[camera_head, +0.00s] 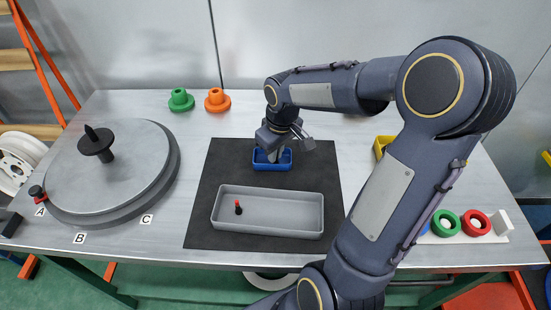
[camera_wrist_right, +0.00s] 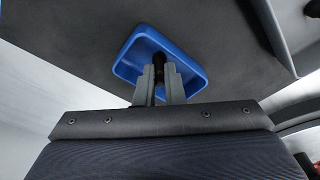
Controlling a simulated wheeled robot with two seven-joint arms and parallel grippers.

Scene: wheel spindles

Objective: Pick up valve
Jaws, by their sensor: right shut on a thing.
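My right gripper (camera_head: 275,152) reaches down into the small blue tray (camera_head: 259,166) on the black mat. In the right wrist view the fingers (camera_wrist_right: 159,72) are close together over the blue tray (camera_wrist_right: 132,52), shut on a small dark valve (camera_wrist_right: 158,62). The rest of that valve is hidden by the fingers. Another small valve, black with a red top (camera_head: 238,207), stands in the grey tray (camera_head: 268,229) nearer the table's front. My left gripper is not in view.
A large grey disc (camera_head: 130,165) with a black spindle (camera_head: 97,145) fills the table's left side. Green (camera_head: 180,100) and orange (camera_head: 217,100) flanged pieces stand at the back. A yellow bin (camera_head: 379,148) and coloured rings (camera_head: 446,222) are at the right, partly behind my arm.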

